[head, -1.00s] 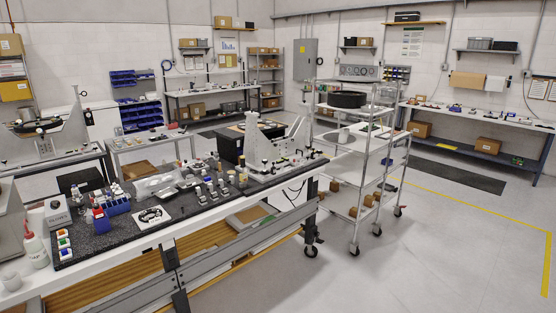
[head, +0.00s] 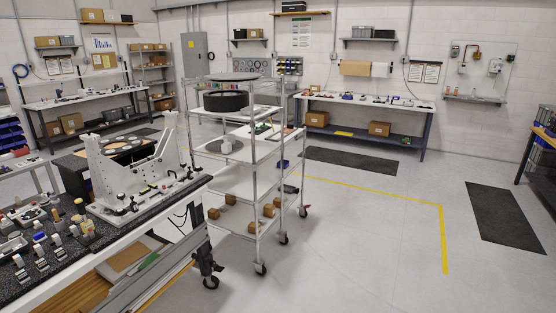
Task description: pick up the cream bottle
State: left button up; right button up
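I cannot pick out a cream bottle for certain in the head view. Several small cream-to-tan upright pieces (head: 80,207) stand on the dark top of the near bench (head: 120,240) at the left. They are too small to tell whether one is a bottle. Neither of my grippers is in view. The left part of the bench is cut off by the picture's edge.
A grey fixture (head: 130,180) stands on the bench's far end. A wheeled shelf cart (head: 235,180) with a black round part (head: 226,101) stands right of it. Back benches (head: 365,105) line the walls. The floor (head: 370,250) at the right is open.

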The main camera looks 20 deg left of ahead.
aim_at(17, 200)
jog(key=i, duration=9.8)
jog(key=u, duration=2.65)
jog(key=i, duration=1.9)
